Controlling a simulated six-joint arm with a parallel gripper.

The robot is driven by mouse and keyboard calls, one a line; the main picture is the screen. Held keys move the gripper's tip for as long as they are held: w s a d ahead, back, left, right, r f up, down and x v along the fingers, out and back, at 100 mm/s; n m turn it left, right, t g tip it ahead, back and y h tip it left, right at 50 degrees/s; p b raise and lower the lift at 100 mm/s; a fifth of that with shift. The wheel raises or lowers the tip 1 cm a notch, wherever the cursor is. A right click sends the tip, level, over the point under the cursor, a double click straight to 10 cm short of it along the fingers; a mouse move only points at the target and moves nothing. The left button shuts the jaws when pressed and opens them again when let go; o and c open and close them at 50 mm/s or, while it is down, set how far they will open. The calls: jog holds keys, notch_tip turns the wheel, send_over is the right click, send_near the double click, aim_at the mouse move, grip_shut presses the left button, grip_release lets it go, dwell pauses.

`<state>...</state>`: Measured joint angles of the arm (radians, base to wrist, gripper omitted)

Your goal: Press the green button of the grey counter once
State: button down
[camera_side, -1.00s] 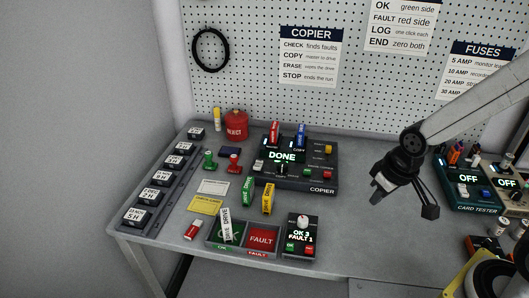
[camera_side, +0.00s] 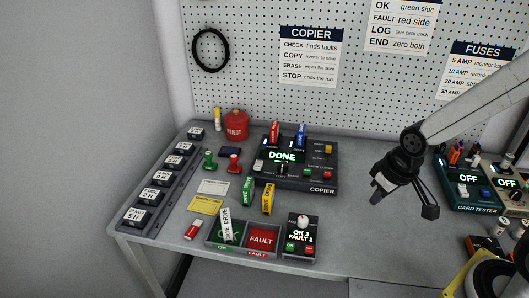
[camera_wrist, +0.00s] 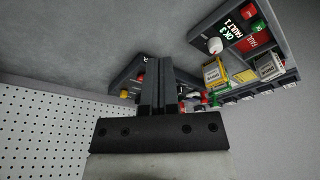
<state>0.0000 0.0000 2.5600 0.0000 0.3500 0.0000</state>
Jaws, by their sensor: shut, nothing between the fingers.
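The grey counter (camera_side: 302,223) stands at the front edge of the table, just right of the two-part tray. Its display reads OK 3 and FAULT 1. A white knob is on its top, and a green button (camera_side: 290,247) and a red button sit along its front.
The tray (camera_side: 211,243) left of the counter has a green side with a white drive in it and a red FAULT side. The copier (camera_side: 320,181) showing DONE stands behind. A card tester (camera_side: 478,208) is at right. The tabletop (camera_side: 360,225) between is clear.

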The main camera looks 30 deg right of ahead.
jog(key=m+t, duration=0.7)
jog(key=m, duration=2.1)
send_over(293, 247)
jog(key=shift+f+h, duration=0.2)
jog(key=shift+h, duration=0.1)
jog(key=shift+f, duration=0.15)
jog(key=shift+f, duration=4.25)
